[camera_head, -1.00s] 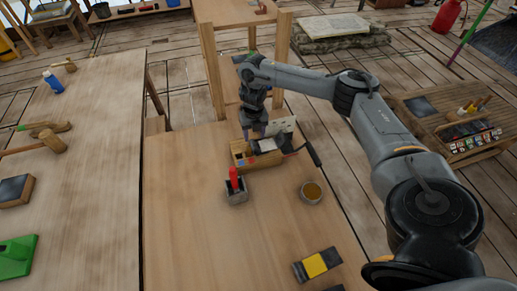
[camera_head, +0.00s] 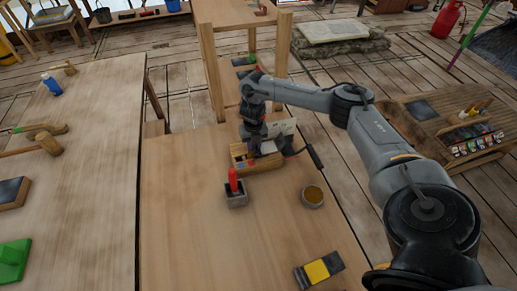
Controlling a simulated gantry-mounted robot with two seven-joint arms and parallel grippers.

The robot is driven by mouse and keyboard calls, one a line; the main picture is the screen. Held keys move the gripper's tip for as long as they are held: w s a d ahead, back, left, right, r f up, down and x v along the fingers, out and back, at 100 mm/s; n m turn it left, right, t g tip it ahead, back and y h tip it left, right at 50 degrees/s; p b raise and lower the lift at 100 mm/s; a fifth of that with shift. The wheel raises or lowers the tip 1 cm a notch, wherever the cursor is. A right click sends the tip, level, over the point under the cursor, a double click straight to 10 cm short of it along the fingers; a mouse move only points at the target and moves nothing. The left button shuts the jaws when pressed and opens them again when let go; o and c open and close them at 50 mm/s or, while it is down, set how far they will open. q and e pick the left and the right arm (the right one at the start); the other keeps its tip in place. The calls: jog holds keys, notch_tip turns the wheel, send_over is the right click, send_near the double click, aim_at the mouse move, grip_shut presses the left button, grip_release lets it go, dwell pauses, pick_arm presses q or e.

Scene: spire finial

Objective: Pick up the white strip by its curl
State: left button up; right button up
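My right gripper (camera_head: 262,152) reaches down over a small wooden box (camera_head: 265,165) near the far end of the middle table. A small whitish piece (camera_head: 268,147) shows right beside the gripper, at the box. I cannot tell whether it is the white strip, and no curl can be made out. The fingers are too small and too mixed with the box's contents to show whether they are open or shut. My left gripper is not in view.
A pale upright card (camera_head: 284,128) stands behind the box. A grey holder (camera_head: 236,199) with a red-handled item, a round cup (camera_head: 312,196) and a yellow-and-black block (camera_head: 318,269) stand on the same table. The table's left front part is clear.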

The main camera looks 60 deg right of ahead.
grip_shut()
jog(key=shift+r, duration=0.2)
